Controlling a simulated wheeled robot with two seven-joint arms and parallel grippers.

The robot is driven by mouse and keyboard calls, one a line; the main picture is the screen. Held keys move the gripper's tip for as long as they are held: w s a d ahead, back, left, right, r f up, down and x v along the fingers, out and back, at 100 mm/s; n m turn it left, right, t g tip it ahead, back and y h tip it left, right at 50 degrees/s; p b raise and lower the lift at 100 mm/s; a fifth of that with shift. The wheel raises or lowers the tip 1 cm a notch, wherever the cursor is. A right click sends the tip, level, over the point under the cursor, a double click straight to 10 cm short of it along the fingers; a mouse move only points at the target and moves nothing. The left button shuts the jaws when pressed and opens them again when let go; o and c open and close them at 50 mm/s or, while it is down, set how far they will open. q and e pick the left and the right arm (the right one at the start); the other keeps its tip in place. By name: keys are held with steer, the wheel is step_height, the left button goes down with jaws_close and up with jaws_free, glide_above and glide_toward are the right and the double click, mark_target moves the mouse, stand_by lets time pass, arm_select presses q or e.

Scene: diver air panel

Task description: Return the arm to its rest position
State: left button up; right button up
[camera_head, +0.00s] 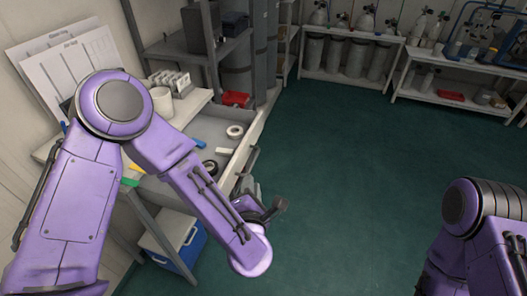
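My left arm, purple, comes in from the left, bends at a round elbow and reaches down over the workbench front to the middle of the view. My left gripper (266,209) shows only in part as dark pieces beside the wrist, in front of the bench's open drawer (243,142). The forearm and wrist hide much of it, and I cannot tell whether its fingers are open or holding anything. My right arm shows at the lower right edge; its gripper is outside the view.
The drawer holds a white tape roll (234,131) and a dark ring (210,167). A blue cooler (181,243) stands below the bench. Shelves with cylinders (356,60) line the back. The green floor (340,180) between the arms is clear.

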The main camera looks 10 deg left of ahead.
arm_select(q)
steer(key=s+a+f+m+g+h, duration=0.2)
steer(key=s+f+m+g+h, duration=0.3)
steer(key=f+m, duration=0.85)
steer(key=s+a+f+m+g+y, duration=0.2)
steer(key=s+a+f, duration=0.3)
steer(key=s, duration=0.5)
steer(key=s+a+f+m+g+y, duration=0.2)
steer(key=s+a+f+m+g, duration=0.2)
steer(key=s+a, duration=0.6)
step_height(320, 180, down, 2)
steer(key=shift+f+m+g, duration=0.1)
steer(key=shift+m+g, duration=0.3)
steer(key=shift+m, duration=0.05)
steer(key=shift+s, duration=0.1)
